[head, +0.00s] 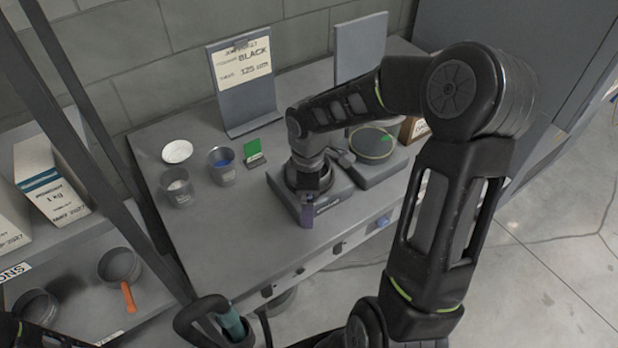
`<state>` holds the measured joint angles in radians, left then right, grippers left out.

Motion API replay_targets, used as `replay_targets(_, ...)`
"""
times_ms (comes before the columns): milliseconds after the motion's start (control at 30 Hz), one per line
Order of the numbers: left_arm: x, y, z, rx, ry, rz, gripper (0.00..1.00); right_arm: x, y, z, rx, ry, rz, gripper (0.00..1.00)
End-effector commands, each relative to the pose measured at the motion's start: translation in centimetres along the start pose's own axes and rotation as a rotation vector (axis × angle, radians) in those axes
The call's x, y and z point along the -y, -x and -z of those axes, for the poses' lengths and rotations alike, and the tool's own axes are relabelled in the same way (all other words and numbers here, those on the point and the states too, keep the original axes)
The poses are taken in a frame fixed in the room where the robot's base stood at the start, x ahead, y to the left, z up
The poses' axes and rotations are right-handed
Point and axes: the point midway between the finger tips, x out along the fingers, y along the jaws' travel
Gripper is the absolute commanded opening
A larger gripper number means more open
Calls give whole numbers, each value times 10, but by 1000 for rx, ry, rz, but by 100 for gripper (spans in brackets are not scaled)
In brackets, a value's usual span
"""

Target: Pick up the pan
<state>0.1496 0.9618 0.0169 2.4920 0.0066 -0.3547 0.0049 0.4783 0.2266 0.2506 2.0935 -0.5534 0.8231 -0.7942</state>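My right arm reaches in from the right. Its gripper (310,184) points down at the handle side of the pan and covers part of it. The fingers are too small and dark to tell whether they are open or closed on the handle. Another dark pan (119,266) with an orange handle is on the lower left shelf. My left gripper is not visible.
A second unit with a round green-marked top (371,144) is right of the pan. Cups (222,168), a white dish (177,151) and a sign stand (243,90) are on the bench. Dark uprights (105,130) cross the left side. The bench's front left is clear.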

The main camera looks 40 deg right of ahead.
Motion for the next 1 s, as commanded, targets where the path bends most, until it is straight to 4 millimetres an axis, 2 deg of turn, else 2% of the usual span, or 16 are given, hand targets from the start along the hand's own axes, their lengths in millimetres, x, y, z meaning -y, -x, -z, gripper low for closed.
replay_targets(267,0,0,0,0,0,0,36,0,0,0,0,0,0,100)
replay_targets(1000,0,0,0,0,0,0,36,0,1,0,-1,0,-2,42)
